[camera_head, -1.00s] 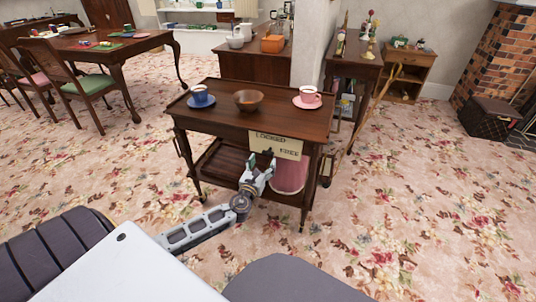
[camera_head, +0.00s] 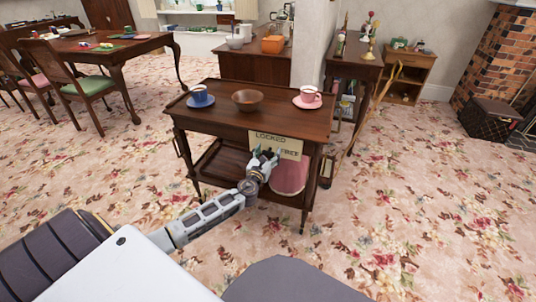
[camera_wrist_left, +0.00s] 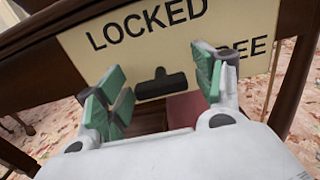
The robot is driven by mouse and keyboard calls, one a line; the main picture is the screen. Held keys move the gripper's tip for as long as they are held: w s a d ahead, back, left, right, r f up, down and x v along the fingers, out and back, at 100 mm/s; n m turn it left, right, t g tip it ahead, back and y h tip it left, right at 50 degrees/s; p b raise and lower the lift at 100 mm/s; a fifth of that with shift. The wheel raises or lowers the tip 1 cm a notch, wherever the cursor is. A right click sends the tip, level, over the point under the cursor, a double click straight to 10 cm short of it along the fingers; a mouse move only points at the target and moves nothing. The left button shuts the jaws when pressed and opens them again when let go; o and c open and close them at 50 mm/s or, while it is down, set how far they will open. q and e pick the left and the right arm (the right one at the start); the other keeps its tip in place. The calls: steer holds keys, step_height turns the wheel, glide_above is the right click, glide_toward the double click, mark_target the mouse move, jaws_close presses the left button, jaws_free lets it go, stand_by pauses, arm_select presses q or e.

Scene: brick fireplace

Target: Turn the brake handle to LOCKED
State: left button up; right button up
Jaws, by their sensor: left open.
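The brake handle (camera_wrist_left: 160,85) is a small black bar on the cream sign plate (camera_wrist_left: 165,32), which reads LOCKED and, partly hidden, FREE. The plate also shows on the front of the dark wooden trolley (camera_head: 225,115) in the head view (camera_head: 290,147). My left gripper (camera_head: 264,156) is in front of the plate; its arm and fingers hide the handle in the head view. In the left wrist view, its green-padded fingers (camera_wrist_left: 163,92) are open, one on either side of the handle and apart from it. My right gripper is not in view.
On the trolley top stand a blue cup (camera_head: 200,94), a wooden bowl (camera_head: 248,100) and a pink cup (camera_head: 308,94). A pink cushion-like thing (camera_head: 289,177) is on the lower shelf. A wooden stick (camera_head: 377,103) leans at the right. The carpet in front is clear.

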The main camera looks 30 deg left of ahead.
arm_select(q)
steer(key=shift+c, duration=0.3)
steer(key=c, duration=1)
